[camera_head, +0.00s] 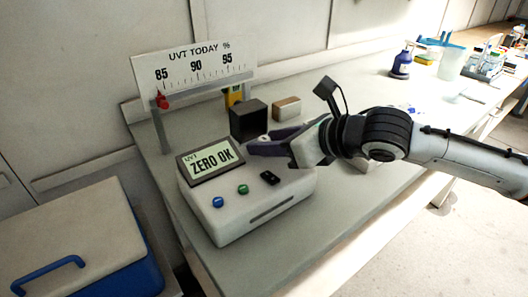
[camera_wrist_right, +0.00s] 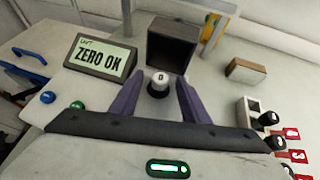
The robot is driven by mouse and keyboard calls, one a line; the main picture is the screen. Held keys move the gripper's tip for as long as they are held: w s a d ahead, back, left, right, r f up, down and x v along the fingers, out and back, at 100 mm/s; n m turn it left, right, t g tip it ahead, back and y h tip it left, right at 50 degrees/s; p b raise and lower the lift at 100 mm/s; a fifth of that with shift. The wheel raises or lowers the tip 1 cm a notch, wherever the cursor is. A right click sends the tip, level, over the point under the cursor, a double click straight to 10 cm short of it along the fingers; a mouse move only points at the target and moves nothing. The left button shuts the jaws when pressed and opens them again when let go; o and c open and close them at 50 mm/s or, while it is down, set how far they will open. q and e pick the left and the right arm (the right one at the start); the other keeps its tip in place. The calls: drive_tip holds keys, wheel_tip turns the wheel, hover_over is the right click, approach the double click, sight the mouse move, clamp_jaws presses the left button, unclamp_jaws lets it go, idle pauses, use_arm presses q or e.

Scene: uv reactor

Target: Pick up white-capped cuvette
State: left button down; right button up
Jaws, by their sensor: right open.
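The white-capped cuvette (camera_wrist_right: 158,79), marked 0 on its cap, stands upright in the top of the UVT meter in the right wrist view. Its lower part is dark or hidden. In the head view only its small pale cap (camera_head: 264,137) shows, just beyond the fingers. My right gripper (camera_head: 268,146) is open over the meter (camera_head: 240,214). In the right wrist view its purple fingers (camera_wrist_right: 160,94) are on either side of the cuvette, with gaps visible. The meter's screen (camera_head: 211,162) reads ZERO OK. My left gripper is not in view.
A dark open box-like cover (camera_head: 248,119) stands right behind the cuvette. A brown block (camera_head: 287,107) lies behind. A rack (camera_wrist_right: 249,112) with black-capped cuvettes and red number tags is at the right. A UVT scale board (camera_head: 195,68) stands at the back. A blue-and-white cooler (camera_head: 90,240) is at left.

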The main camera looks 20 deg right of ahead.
clamp_jaws()
